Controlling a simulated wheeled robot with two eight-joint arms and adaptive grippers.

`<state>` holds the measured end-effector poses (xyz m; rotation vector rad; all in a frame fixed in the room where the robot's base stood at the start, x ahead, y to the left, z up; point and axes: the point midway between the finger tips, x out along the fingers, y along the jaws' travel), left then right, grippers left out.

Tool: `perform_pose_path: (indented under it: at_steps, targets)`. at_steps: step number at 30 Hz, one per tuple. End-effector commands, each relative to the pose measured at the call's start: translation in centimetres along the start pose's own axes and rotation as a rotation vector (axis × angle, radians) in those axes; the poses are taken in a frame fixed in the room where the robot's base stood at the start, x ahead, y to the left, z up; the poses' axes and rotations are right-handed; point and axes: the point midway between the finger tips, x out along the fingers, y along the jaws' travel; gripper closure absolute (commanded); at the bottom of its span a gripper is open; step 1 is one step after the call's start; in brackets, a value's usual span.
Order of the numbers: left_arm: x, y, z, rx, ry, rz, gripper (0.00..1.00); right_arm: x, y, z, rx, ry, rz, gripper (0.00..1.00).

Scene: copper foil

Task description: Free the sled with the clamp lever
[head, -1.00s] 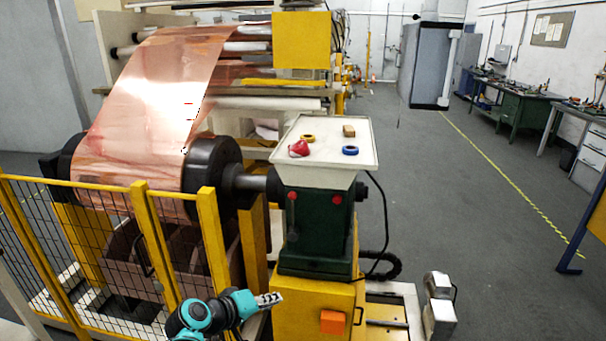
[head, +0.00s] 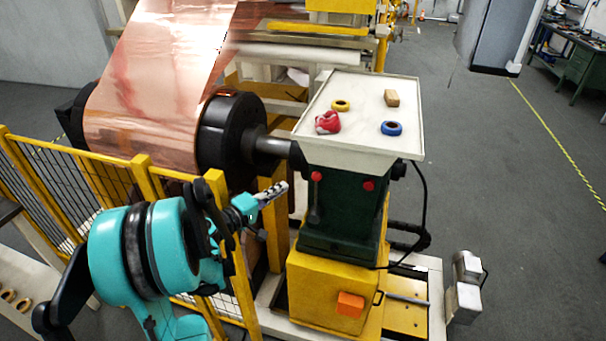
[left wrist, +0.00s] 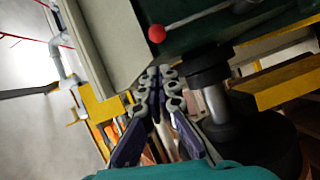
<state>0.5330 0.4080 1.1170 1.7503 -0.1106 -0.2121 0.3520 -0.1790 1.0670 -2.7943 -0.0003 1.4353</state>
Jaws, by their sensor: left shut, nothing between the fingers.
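The green housing (head: 340,222) stands on a yellow base block (head: 325,282) over a pale bed with a rail. Two levers with red knobs are on its front: the left knob (head: 316,176) has a dark rod hanging below it, and the right knob (head: 369,186) is near the right edge. I cannot tell which is the clamp lever. My left gripper (head: 282,188) is shut and empty, left of the left knob and apart from it. In the left wrist view the fingertips (left wrist: 162,74) are together, with one red knob (left wrist: 156,33) beyond them. My right gripper is not in view.
A white tray (head: 340,95) with tape rolls, a wooden block and a red item tops the housing. A yellow mesh fence (head: 155,210) and the copper roll (head: 140,130) are at left. A cable hangs at the housing's right; open floor lies beyond.

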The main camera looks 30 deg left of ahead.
Motion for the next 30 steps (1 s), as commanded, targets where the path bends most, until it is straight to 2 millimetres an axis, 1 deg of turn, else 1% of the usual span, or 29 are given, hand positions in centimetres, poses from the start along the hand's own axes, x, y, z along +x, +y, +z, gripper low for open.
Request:
perform_pose_path:
  at_steps: [2, 5, 12, 18, 23, 30]
  targets:
    - [0.3, 0.0, 0.0, 0.000, -0.001, 0.000, 1.00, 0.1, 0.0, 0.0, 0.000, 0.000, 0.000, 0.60]
    - [1.3, -0.1, 0.1, 0.000, -0.003, 0.000, 1.00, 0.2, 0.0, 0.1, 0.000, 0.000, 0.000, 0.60]
    - [5.7, -0.1, 0.1, 0.000, -0.005, 0.000, 1.00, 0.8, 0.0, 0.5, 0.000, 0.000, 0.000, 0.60]
    - [8.7, -0.1, 0.1, 0.001, -0.003, -0.001, 1.00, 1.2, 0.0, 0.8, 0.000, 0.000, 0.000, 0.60]
    - [9.9, 0.0, 0.1, 0.001, -0.002, -0.001, 1.00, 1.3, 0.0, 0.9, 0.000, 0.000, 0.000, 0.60]
    - [10.0, 0.0, 0.0, 0.001, -0.001, -0.001, 1.00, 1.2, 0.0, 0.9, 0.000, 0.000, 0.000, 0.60]
